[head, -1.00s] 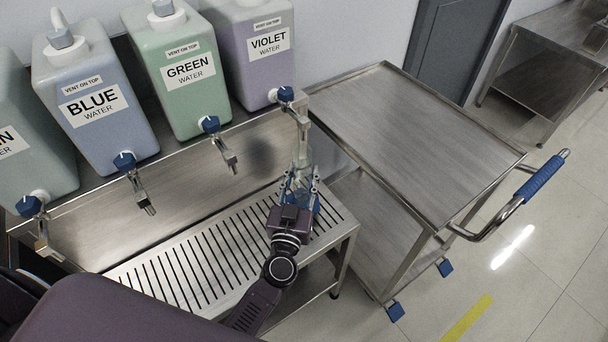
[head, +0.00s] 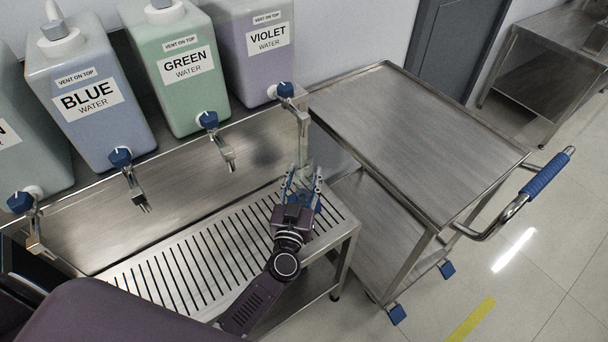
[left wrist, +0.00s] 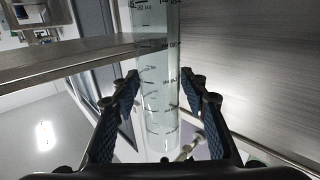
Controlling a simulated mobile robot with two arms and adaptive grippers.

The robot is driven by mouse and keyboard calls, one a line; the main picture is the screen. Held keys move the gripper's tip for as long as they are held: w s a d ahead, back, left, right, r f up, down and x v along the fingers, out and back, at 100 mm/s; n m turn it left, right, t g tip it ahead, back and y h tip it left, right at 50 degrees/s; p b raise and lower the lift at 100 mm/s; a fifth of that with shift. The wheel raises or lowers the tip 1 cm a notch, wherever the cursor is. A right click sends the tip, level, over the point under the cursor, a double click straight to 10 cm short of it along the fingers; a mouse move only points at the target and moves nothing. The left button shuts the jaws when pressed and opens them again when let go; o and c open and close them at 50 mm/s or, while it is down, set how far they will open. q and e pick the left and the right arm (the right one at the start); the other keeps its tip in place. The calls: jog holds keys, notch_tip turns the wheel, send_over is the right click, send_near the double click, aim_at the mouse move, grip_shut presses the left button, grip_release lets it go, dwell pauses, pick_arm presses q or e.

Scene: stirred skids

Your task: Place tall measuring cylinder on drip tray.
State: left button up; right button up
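The tall measuring cylinder (head: 304,160) is clear and hard to see against the metal. It looks upright below the violet tap, over the right end of the slotted drip tray (head: 130,274). Its base is hidden by my gripper, so I cannot tell whether it touches the tray. My left gripper (head: 303,177) reaches in from the front with one finger on each side of the cylinder. In the left wrist view the graduated cylinder (left wrist: 160,95) stands between the fingertips (left wrist: 160,82). The fingers look spread, with small gaps in the head view. My right gripper is out of view.
The violet water container (head: 252,60) and its tap (head: 286,90) stand behind the cylinder. Green (head: 178,75) and blue (head: 85,100) containers with taps stand to the left. A steel trolley (head: 420,140) with a clear top is close on the right.

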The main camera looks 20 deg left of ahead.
pick_arm(q)
jog(key=shift+o, duration=0.8)
jog(key=shift+r, duration=0.1)
jog(key=shift+s, duration=0.1)
jog(key=s+d, duration=0.1)
jog(key=s, duration=1)
jog(key=shift+s+d, duration=0.2)
jog(key=shift+s, duration=0.2)
